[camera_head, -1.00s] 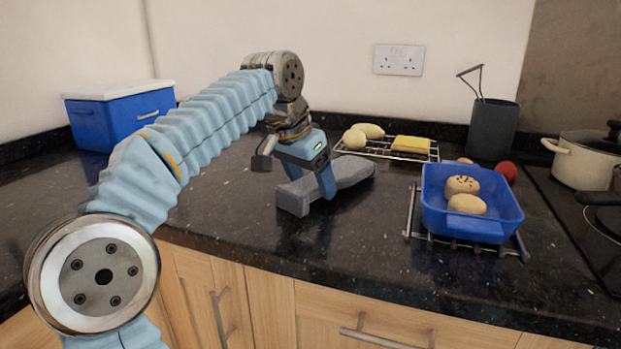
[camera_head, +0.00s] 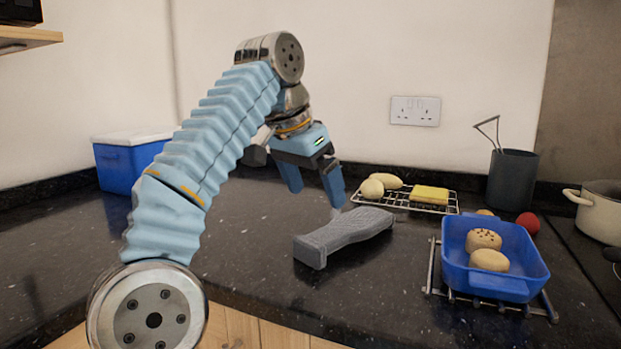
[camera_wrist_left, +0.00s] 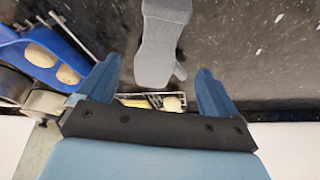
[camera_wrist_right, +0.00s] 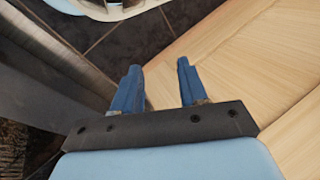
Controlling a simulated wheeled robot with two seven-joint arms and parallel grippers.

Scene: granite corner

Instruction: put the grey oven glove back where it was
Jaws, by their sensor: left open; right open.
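The grey oven glove (camera_head: 343,235) lies flat on the dark granite worktop, left of the blue dish. It also shows in the left wrist view (camera_wrist_left: 162,45), ahead of the fingers and between their lines. My left gripper (camera_head: 312,192) is open and empty, above and behind the glove and apart from it. Its two blue fingers also show in the left wrist view (camera_wrist_left: 156,92). My right gripper (camera_wrist_right: 155,88) shows only in its own wrist view. It is open and empty, in front of a pale wooden surface and dark floor tiles.
A blue dish (camera_head: 495,283) with two buns stands on a wire rack at the right. Behind are a wire rack (camera_head: 398,200) with a yellow sponge, a grey utensil pot (camera_head: 511,180) and a cream pan (camera_head: 598,209). A blue box (camera_head: 122,168) stands at the left. Worktop before the glove is clear.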

